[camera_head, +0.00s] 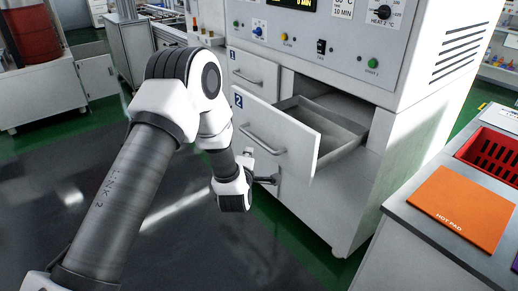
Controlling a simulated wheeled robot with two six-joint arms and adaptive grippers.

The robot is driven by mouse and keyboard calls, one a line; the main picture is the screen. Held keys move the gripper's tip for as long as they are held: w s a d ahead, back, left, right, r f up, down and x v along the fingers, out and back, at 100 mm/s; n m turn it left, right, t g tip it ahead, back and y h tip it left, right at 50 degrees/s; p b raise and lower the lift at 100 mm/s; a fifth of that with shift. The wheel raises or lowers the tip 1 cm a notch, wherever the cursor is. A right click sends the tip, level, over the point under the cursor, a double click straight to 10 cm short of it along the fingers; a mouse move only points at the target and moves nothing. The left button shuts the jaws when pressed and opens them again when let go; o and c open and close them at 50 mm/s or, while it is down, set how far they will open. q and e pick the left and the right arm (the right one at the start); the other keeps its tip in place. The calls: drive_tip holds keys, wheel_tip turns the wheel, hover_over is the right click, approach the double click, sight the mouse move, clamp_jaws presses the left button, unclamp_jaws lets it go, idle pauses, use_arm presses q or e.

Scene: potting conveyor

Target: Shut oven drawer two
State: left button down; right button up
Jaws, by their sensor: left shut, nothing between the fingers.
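Oven drawer two (276,136) is white, carries a blue "2" label and is pulled out of the oven cabinet. Its grey inner tray shows behind the front, and it looks empty. A bar handle (262,140) runs across its front. My left arm comes in from the lower left. My left gripper (270,180) is shut and empty, low in front of the drawer front, just below the handle. I cannot tell whether it touches the front. My right gripper is not in view.
Drawer one (253,72) above is closed, flush with the oven. The control panel (325,35) has buttons and knobs. At right, a grey counter (420,225) holds an orange hot pad (464,206) and a red basket (492,152). Open dark floor (180,245) lies in front.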

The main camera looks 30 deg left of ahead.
sight(260, 144)
use_arm(q)
drive_tip(key=w, duration=0.4)
drive_tip(key=shift+d+f, duration=0.35)
drive_tip(key=shift+f, duration=0.05)
drive_tip(key=shift+w+d+f, duration=0.1)
drive_tip(key=shift+w+d, duration=0.1)
drive_tip(key=shift+w, duration=0.2)
drive_tip(key=shift+a, duration=0.1)
